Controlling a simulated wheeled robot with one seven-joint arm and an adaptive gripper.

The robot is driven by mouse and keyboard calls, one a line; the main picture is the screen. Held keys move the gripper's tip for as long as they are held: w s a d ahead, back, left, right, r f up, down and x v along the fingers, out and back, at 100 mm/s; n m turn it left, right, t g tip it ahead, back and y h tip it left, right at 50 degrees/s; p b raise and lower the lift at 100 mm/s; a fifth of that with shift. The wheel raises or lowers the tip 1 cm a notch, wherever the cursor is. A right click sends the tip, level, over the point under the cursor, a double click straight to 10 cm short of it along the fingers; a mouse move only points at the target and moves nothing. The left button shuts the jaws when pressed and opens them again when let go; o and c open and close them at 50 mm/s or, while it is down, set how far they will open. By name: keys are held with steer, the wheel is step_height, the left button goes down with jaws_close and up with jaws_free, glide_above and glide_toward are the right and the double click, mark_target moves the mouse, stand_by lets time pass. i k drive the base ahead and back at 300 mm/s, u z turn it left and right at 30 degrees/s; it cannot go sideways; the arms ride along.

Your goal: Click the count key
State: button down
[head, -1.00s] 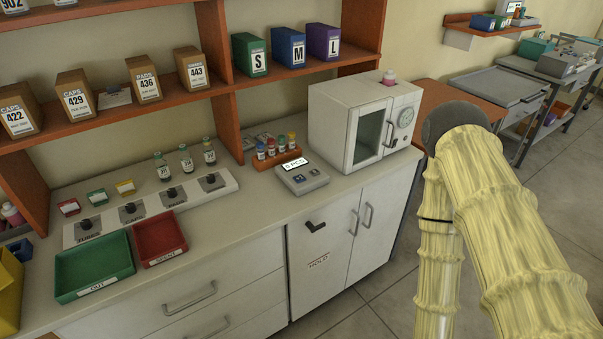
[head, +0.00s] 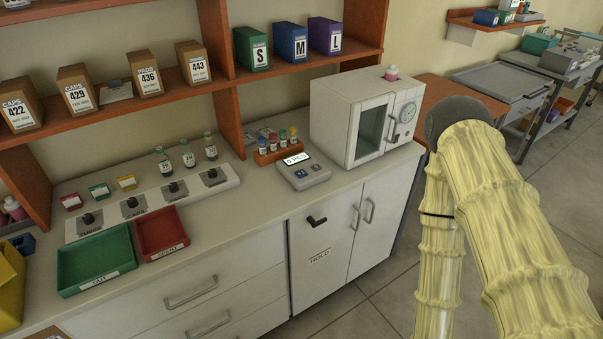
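A small grey counting device (head: 303,173) sits on the counter, left of the white incubator. Its lit display (head: 297,159) reads what looks like "0 PCS". Two small dark keys (head: 307,171) show on its sloped face; their labels are too small to read, so I cannot tell which is the count key. My arm, in a yellowish sleeve, fills the right side of the view, apart from the counter. My gripper is not in view.
The white incubator (head: 345,110) with a glass door stands right of the device. A rack of coloured-cap vials (head: 278,151) is just behind it. A switch strip (head: 150,203), a green tray (head: 95,262) and a red tray (head: 161,232) lie to the left. Bare counter lies in front of the device.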

mark_target(300, 173)
steer(key=u, duration=0.85)
steer(key=i, duration=0.4)
steer(key=z, duration=0.85)
